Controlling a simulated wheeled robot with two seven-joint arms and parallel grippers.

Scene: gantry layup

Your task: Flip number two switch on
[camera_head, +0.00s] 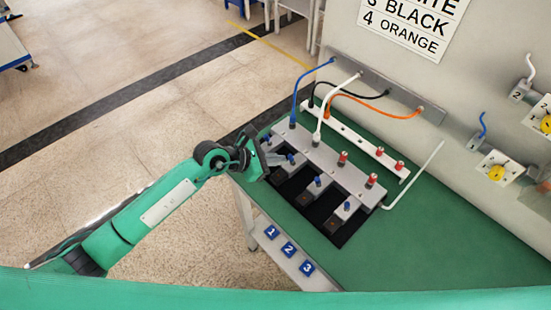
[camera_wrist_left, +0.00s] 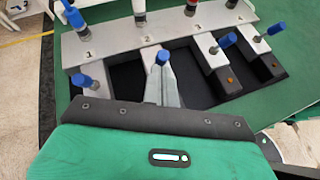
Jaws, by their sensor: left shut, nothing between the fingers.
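A grey switch bank (camera_head: 329,163) lies on the green table, with a row of blue-tipped switches along its near side. In the left wrist view the leftmost blue-tipped switch (camera_wrist_left: 82,80) stands left of my fingers, and the second blue tip (camera_wrist_left: 162,57) is right at the fingertips. Two more, a third (camera_wrist_left: 227,40) and a fourth (camera_wrist_left: 276,28), stand to the right. My right gripper is out of view.
Blue (camera_head: 296,100), white, black and orange (camera_head: 375,110) cables rise behind the bank towards a wall strip. The table's right side is clear.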

